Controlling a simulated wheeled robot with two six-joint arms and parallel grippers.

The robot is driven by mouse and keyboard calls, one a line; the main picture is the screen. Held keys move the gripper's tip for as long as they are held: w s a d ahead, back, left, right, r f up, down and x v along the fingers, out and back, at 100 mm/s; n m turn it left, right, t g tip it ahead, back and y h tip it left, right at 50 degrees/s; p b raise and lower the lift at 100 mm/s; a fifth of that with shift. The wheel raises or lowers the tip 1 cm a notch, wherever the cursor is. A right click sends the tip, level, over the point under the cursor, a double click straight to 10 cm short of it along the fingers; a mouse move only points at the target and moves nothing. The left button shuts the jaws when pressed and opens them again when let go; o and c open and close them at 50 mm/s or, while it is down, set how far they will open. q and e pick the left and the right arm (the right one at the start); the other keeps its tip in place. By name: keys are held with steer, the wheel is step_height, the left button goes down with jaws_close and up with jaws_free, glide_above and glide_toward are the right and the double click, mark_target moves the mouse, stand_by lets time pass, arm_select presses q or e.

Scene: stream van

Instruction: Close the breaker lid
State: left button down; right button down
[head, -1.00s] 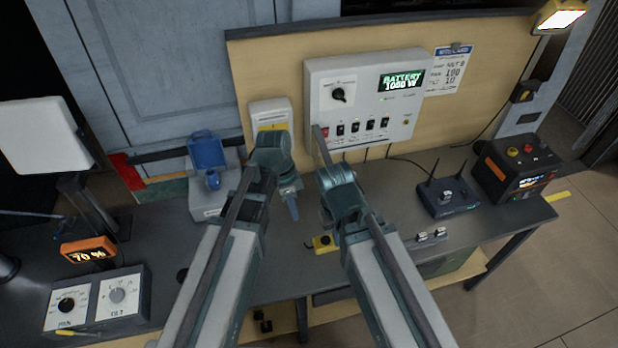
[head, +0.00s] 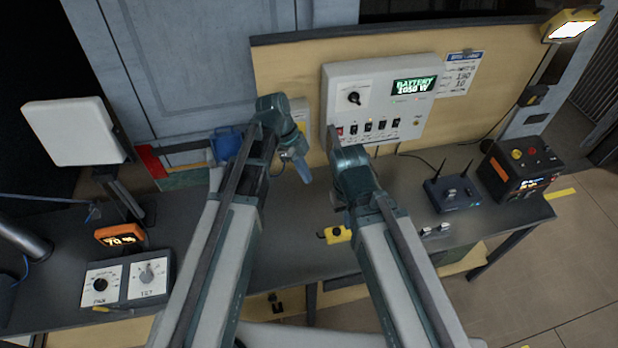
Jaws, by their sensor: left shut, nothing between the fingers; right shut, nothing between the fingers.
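A pale wall box (head: 300,108) with a yellow label, which looks like the breaker box, is on the wooden backboard left of the power panel (head: 378,78). It is mostly hidden behind my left arm, and I cannot tell how its lid stands. My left gripper (head: 304,173) is shut and empty, pointing down in front of the backboard, below and in front of the box. My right gripper (head: 333,137) is shut and empty, with its tip in front of the panel's lower left corner by the switches; I cannot tell whether it touches.
A blue item (head: 227,143) shows behind my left arm. A yellow-and-black item (head: 336,234) lies at the desk's front edge. A router (head: 452,192) and a black box (head: 519,167) stand on the right, a dial box (head: 128,283) on the left. The desk middle is fairly clear.

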arm_select(q)
steer(key=s+d+f+b, duration=0.2)
steer(key=d+f+b, duration=0.4)
steer(key=f, duration=0.1)
steer(key=shift+d, duration=0.2)
stand_by(0.4)
